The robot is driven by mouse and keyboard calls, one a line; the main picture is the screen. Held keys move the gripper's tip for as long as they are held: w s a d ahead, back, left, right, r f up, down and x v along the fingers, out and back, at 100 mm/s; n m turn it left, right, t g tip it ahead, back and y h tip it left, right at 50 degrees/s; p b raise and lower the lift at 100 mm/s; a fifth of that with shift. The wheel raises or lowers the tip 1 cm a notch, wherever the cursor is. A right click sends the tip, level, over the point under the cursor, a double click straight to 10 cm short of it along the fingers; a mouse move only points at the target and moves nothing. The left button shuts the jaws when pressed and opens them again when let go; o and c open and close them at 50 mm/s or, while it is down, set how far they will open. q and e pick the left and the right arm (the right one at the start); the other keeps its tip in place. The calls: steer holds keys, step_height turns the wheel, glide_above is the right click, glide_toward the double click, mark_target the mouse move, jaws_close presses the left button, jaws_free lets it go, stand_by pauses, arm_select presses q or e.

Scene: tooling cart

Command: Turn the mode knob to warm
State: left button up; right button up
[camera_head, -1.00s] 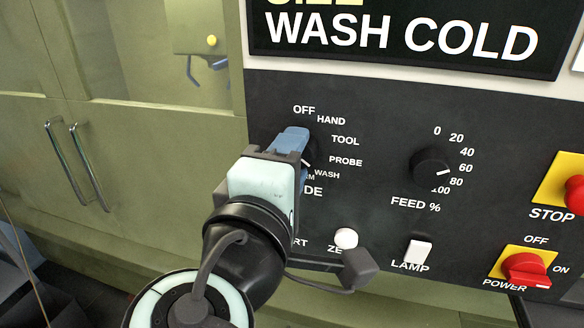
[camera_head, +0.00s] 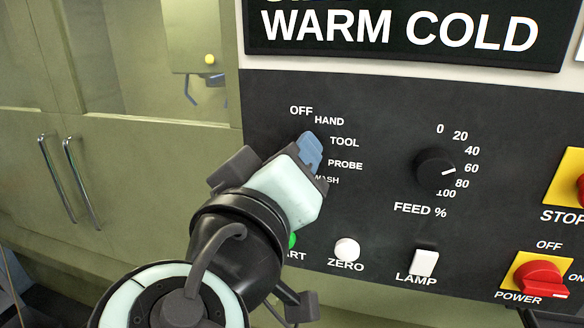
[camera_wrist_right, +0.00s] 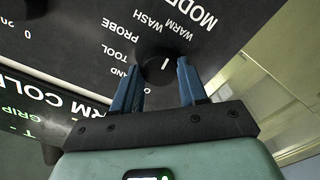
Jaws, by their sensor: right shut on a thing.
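The black mode knob (camera_wrist_right: 152,66) sits between the two blue fingers of my right gripper (camera_wrist_right: 160,82), which is shut on it, in the right wrist view. A short white pointer line shows on the knob. The printed labels around it include WARM, WASH, PROBE and TOOL, upside down there. In the head view my right gripper (camera_head: 312,160) covers the knob and the WARM label. The black display (camera_head: 400,55) above the panel reads "WARM COLD". My left gripper is not in view.
The feed knob (camera_head: 435,168) is to the right on the dark panel. The green START button (camera_head: 292,240) is partly hidden.

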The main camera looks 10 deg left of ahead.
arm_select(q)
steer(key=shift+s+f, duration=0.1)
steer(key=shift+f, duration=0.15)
arm_select(e)
steer(key=shift+d+r+m, duration=0.1)
steer(key=shift+r+m, duration=0.05)
steer(key=shift+m, duration=0.45)
steer(key=o, duration=1.1)
steer(key=shift+w, duration=0.1)
steer(key=shift+c, duration=0.2)
